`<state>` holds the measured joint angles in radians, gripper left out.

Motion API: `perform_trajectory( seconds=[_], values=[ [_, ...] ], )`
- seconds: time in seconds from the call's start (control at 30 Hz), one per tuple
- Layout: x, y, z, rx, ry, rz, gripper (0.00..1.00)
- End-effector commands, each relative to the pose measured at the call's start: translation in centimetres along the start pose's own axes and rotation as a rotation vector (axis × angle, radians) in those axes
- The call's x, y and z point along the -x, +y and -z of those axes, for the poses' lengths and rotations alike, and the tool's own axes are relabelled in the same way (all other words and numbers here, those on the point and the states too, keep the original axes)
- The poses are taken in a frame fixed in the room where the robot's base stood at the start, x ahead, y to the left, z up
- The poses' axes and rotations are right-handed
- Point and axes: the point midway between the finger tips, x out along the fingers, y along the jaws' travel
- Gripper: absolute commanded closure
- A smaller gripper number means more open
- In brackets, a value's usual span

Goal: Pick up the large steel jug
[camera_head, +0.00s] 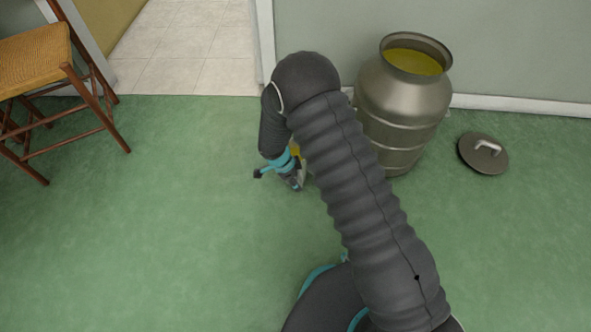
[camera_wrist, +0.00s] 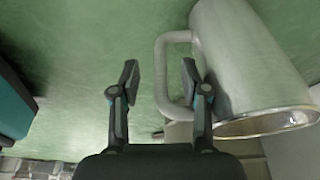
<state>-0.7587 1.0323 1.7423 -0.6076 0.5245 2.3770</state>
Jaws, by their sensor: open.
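The large steel jug (camera_wrist: 250,62) fills the right of the wrist view, a smooth grey cylinder with a bright open rim at its lower end in the picture. Its loop handle (camera_wrist: 161,82) sticks out to the left. My gripper (camera_wrist: 159,76) is open and empty. One finger shows left of the handle and the other shows in the loop, between handle and body; I cannot tell the exact depth. In the head view my gripper (camera_head: 283,174) is low over the floor, and my arm hides nearly all of the jug.
A big steel can (camera_head: 402,105) of yellow-green oil stands by the wall, right of my arm. Its lid (camera_head: 483,153) lies on the floor. A woven-seat chair (camera_head: 34,58) stands at the left. The green floor (camera_head: 150,230) at the left front is clear.

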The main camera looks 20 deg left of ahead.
Motion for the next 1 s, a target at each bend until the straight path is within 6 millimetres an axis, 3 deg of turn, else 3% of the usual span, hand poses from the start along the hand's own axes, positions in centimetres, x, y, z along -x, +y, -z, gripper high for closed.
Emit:
perform_trajectory(
  seconds=[0.3,0.53,0.57,0.73,1.0],
  values=[
    [-4.2,0.0,0.0,0.000,0.001,-0.002,0.54],
    [-4.4,0.0,0.0,0.000,0.000,0.000,0.54],
    [-4.4,0.0,0.0,0.000,0.000,0.000,0.57],
    [-4.4,0.0,0.0,0.000,0.000,-0.001,0.99],
    [-4.2,-0.1,0.0,-0.001,0.000,0.002,1.00]
  ],
)
